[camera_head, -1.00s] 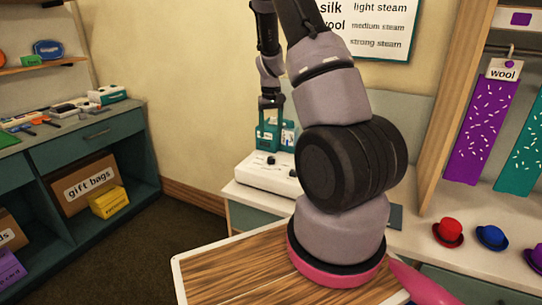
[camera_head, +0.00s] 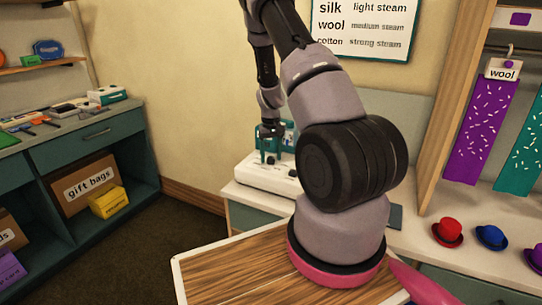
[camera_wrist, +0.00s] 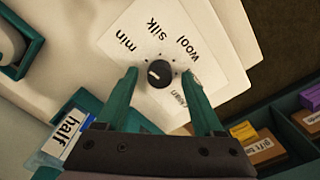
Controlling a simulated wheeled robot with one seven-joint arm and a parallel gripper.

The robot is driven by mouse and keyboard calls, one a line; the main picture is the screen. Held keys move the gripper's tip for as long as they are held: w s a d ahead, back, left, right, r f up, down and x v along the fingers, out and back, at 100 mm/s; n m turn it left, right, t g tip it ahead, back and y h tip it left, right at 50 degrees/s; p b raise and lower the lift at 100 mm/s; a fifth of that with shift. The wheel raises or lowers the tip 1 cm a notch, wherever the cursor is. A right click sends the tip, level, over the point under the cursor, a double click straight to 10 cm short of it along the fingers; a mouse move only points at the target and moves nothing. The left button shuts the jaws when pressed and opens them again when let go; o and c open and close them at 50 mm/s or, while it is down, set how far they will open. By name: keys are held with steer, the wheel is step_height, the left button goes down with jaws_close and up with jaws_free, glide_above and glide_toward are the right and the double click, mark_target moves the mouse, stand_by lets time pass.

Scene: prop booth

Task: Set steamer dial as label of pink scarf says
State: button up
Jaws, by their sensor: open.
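The steamer (camera_head: 262,180) is a white box with dark knobs on the counter. In the wrist view its black dial (camera_wrist: 160,74) has a pale mark on its left side; "min", "silk" and "wool" are printed around it, and another word is partly hidden by the right finger. My gripper (camera_wrist: 160,76) is open, its teal fingertips on either side of the dial; contact cannot be told. It also shows in the head view (camera_head: 270,155), over the steamer. No pink scarf is clear in view; a purple scarf (camera_head: 477,130) hangs below a "wool" label (camera_head: 502,73).
A wall chart (camera_head: 367,27) pairs silk with light steam, wool with medium, cotton with strong. A teal scarf (camera_head: 520,155) hangs at right. Several hats, including a red one (camera_head: 448,232), sit on the counter. A box labelled "half" (camera_wrist: 68,135) is near my gripper.

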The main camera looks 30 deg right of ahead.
jaws_close()
steer(key=shift+m, duration=0.4)
steer(key=m, duration=0.4)
steer(key=shift+m, duration=0.3)
steer(key=m, duration=0.4)
steer(key=shift+m, duration=0.3)
jaws_free()
